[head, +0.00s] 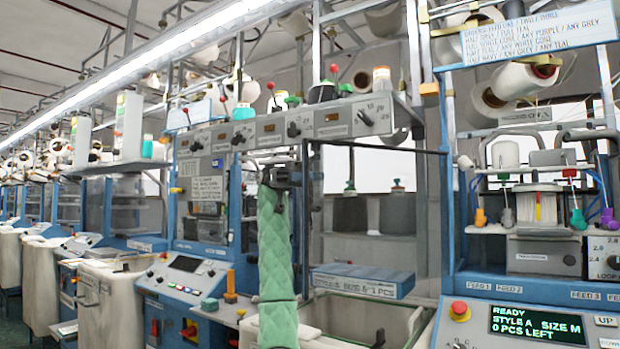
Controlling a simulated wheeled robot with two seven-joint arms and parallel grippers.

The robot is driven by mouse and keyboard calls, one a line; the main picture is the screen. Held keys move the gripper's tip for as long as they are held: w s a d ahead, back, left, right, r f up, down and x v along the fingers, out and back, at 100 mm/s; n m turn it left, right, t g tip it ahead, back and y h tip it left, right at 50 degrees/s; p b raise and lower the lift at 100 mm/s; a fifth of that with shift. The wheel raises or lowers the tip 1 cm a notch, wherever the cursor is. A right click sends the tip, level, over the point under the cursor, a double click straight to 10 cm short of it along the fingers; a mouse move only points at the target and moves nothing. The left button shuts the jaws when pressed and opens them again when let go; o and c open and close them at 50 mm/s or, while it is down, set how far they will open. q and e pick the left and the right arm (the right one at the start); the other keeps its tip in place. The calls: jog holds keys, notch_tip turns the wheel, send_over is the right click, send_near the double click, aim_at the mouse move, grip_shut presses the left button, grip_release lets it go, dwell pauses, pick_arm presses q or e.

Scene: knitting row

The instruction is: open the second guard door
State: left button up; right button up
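The middle knitting machine has a guard door with a thin dark frame. Its top bar (385,147) runs across below the control strip, and I see bins and the wall through it. My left arm, in a green quilted sleeve, rises in front of the machine. My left gripper (284,176) is dark and sits at the left upright of the door frame, below the control strip. Whether its fingers are closed on a handle there is hidden. I cannot tell how far the door stands open. My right gripper does not show.
A blue-edged box (362,282) sits low behind the door. A machine at right has a lit display (536,325) reading READY, STYLE A, SIZE M, 0 PCS LEFT. A console (187,284) and white bins (105,300) stand at left. Yarn cones hang overhead.

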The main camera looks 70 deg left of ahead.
pick_arm(q)
jog(key=shift+a, duration=0.15)
jog(key=v, duration=0.7)
jog(key=shift+a, duration=0.3)
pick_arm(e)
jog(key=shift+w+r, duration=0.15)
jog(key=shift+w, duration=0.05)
pick_arm(q)
jog(key=shift+s, duration=0.1)
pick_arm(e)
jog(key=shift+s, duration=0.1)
